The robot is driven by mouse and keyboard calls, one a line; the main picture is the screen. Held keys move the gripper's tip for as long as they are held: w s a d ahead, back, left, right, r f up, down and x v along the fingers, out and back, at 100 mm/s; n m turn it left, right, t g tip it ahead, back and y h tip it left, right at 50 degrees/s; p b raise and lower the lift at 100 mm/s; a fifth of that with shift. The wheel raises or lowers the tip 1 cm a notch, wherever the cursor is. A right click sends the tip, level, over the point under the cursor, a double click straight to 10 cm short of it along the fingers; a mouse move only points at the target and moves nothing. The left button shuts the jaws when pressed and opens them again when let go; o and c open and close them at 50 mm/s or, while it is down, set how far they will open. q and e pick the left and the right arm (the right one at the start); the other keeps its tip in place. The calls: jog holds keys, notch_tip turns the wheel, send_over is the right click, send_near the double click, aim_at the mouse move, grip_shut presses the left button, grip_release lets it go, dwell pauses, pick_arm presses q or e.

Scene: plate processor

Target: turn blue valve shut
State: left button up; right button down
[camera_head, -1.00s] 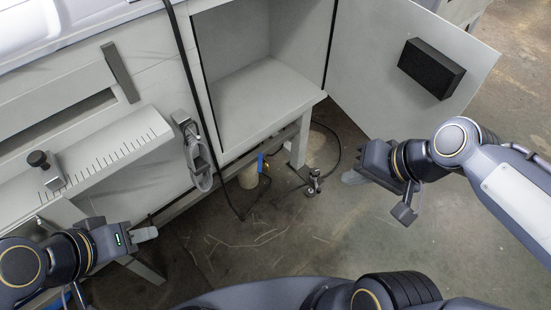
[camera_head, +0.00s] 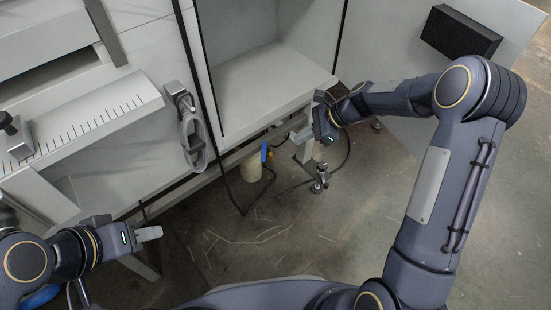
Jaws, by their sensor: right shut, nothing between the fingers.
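The blue valve (camera_head: 264,151) is a small blue handle low under the machine. It stands on a pipe just above a cream-coloured cylinder (camera_head: 251,168), below the open cabinet. My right gripper (camera_head: 301,135) is shut and empty. It is to the right of the valve and a little higher in the picture, apart from it, with its fingertips pointing left towards it. My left gripper (camera_head: 150,233) is at the lower left, away from the valve. Its fingertips look together, with nothing seen between them.
The open cabinet (camera_head: 262,85) is above the valve, with its door (camera_head: 380,60) swung out to the right. Black cables hang and loop near the valve. The floor in front is clear.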

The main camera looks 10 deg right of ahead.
aim_at(264, 152)
jog(key=b+x, duration=0.4)
jog(key=x, duration=0.8)
jog(key=shift+w+d+f+m, duration=0.25)
jog(key=shift+d+f+m, duration=0.05)
jog(key=shift+m, duration=0.1)
jog(key=shift+a, duration=0.1)
